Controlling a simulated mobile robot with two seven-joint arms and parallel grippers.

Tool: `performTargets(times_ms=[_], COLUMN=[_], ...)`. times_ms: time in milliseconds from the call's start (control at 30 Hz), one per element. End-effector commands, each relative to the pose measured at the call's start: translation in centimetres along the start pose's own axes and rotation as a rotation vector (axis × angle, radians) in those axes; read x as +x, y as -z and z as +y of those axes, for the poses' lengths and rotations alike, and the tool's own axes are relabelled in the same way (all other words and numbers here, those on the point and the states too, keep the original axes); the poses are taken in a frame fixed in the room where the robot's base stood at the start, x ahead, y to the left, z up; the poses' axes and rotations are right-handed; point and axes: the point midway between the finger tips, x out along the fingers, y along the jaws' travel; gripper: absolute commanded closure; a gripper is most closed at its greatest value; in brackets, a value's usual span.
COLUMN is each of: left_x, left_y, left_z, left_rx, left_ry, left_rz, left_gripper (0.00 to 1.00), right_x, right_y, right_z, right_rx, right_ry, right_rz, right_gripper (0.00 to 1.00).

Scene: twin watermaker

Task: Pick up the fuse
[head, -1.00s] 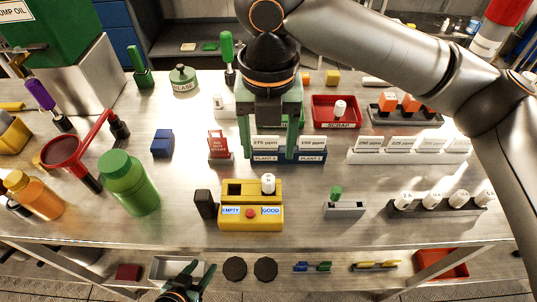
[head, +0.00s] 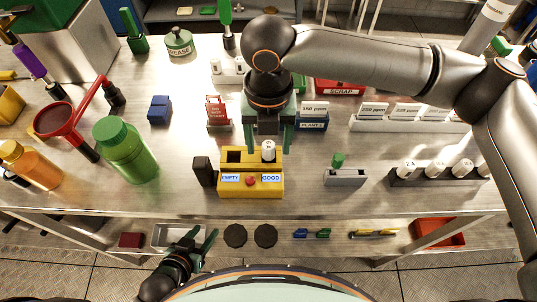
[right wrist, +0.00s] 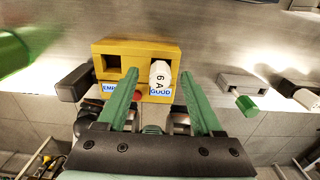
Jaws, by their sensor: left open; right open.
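A white fuse (head: 268,151) stands in the right socket, above the GOOD label, of the yellow tester block (head: 236,184). The left socket, above the EMPTY label, is empty. My right gripper (head: 268,143) is open and points down above the block, close to the fuse. In the right wrist view the fuse (right wrist: 160,75), marked 6 A, shows between the two green fingers; I cannot tell whether they touch it. My left gripper (head: 203,241) is open and empty, low at the front, below the tabletop edge.
A dark block (head: 204,170) stands just left of the tester. A grey holder (head: 345,178) with a green-topped piece and a dark rack (head: 437,178) of several white fuses stand to the right. A green bottle (head: 127,155) stands left.

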Motion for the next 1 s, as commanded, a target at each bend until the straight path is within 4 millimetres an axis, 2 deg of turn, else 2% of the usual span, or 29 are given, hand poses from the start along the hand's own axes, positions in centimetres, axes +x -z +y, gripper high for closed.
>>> performTargets(times_ms=[100, 367, 900, 967, 1000], left_x=[0.08, 0.1, 0.12, 0.12, 0.12], left_y=[-0.05, 0.03, 0.13, 0.13, 0.14], left_z=[0.0, -0.01, -0.02, -0.02, -0.02], left_rx=[0.0, 0.0, 0.0, 0.0, -0.001], left_ry=[0.0, 0.0, 0.001, 0.001, 0.001], left_rz=[0.001, 0.002, 0.004, 0.004, 0.004], left_gripper=[0.5, 0.5, 0.5, 0.5, 0.5], right_x=[1.26, 1.46, 1.42, 1.42, 1.42], right_y=[0.04, 0.01, 0.01, 0.01, 0.01], right_z=[-0.03, -0.02, -0.02, -0.02, -0.02], right_rx=[0.0, 0.0, 0.0, 0.0, 0.0], right_ry=[0.0, 0.0, 0.0, 0.0, 0.0], right_rz=[0.001, 0.0, 0.0, 0.0, 0.0], right_gripper=[0.32, 0.32, 0.93, 1.0, 1.0])
